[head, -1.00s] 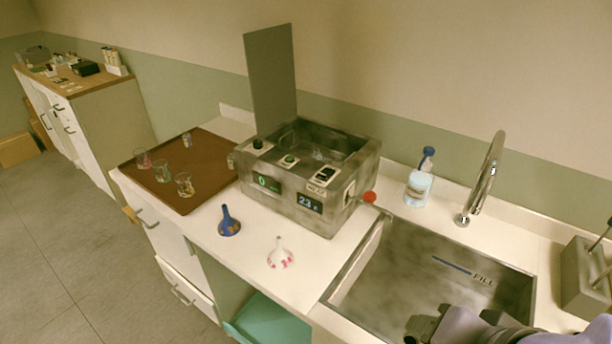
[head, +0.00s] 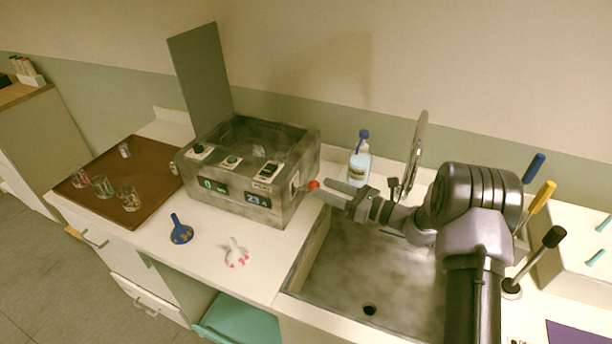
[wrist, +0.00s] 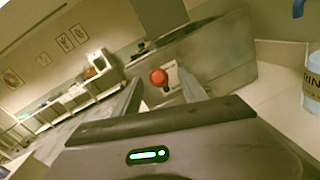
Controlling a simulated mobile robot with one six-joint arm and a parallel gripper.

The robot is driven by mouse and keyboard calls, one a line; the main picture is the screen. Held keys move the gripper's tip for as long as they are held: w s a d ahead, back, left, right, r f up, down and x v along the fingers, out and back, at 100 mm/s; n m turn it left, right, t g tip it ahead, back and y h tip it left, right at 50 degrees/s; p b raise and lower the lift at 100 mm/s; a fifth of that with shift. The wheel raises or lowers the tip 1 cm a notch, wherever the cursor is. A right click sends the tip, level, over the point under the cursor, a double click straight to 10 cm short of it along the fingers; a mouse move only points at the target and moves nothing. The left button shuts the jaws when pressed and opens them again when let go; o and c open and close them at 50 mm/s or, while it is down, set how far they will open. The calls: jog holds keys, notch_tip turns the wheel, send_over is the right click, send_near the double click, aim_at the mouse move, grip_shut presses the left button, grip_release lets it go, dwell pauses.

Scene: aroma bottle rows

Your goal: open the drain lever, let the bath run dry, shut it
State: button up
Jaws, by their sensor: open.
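The bath (head: 236,205) is a stained grey metal box on the counter, its lid (head: 200,75) standing up. Its front displays show a green 0 and about 23. The drain lever (head: 313,185) has a red ball knob and sits on the right side wall. My gripper (head: 327,192) is open at the lever, reaching in from the right. In the wrist view the red knob (wrist: 159,77) shows between the two open fingers (wrist: 160,92); I cannot tell whether either touches it. The water level inside the bath cannot be made out.
The sink (head: 345,265) lies below my arm, with a tap (head: 417,150) behind. A wash bottle (head: 359,160) stands close behind the gripper. A blue funnel (head: 181,232) and a white-pink funnel (head: 236,254) stand before the bath. A brown tray (head: 150,165) holds glasses at left.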

aim_at(308, 188)
jog(key=b+x, duration=0.1)
jog(key=x, duration=0.6)
jog(key=shift+s+a, duration=0.15)
jog(key=shift+c, duration=0.4)
grip_shut()
dwell(0.6)
